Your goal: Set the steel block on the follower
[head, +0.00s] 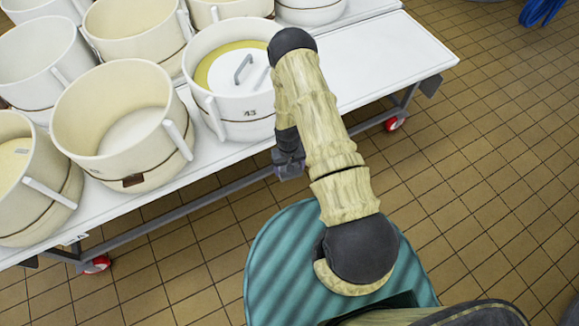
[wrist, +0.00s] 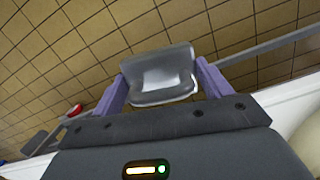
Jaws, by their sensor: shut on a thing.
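The steel block (wrist: 158,88) is a shiny grey piece held between the two purple fingers of my gripper (wrist: 160,78) in the wrist view. Tiled floor shows behind it. In the head view my gripper (head: 290,168) hangs at the front edge of the white table, partly hidden by my arm. The block cannot be made out clearly there. The follower (head: 228,76) is a white disc with a grey handle, inside the vat marked 43 (head: 246,125), with a yellow ring around it. My arm covers its right side. My gripper is in front of this vat, apart from the follower.
Several cream vats stand close together on the white wheeled table (head: 385,60); an empty one (head: 115,115) is left of vat 43. The table top is bare to the right. Open tiled floor (head: 480,160) lies in front and right. A blue item (head: 541,11) is at the top right.

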